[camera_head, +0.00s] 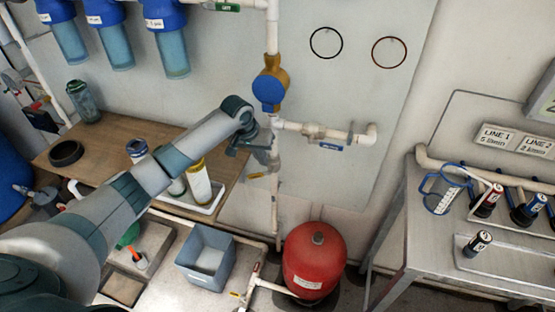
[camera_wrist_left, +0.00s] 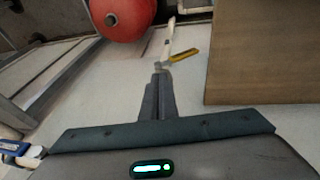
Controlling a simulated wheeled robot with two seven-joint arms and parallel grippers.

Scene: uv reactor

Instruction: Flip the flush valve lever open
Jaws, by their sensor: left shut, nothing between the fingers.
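A yellow lever (camera_head: 257,175) sits on the white vertical pipe below the blue round meter and sticks out to the left. No label naming it the flush valve is readable. It also shows in the left wrist view (camera_wrist_left: 183,55), just beyond the fingertips and slightly right of them. My right gripper is out of view.
A blue-handled valve (camera_head: 330,147) is on the side pipe to the right. Below are a red tank (camera_head: 314,262), a blue-grey bin (camera_head: 206,257) and another small yellow lever (camera_head: 237,295). A wooden board (camera_head: 105,140) and white filter cartridge (camera_head: 199,187) are left; a metal table (camera_head: 405,235) is right.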

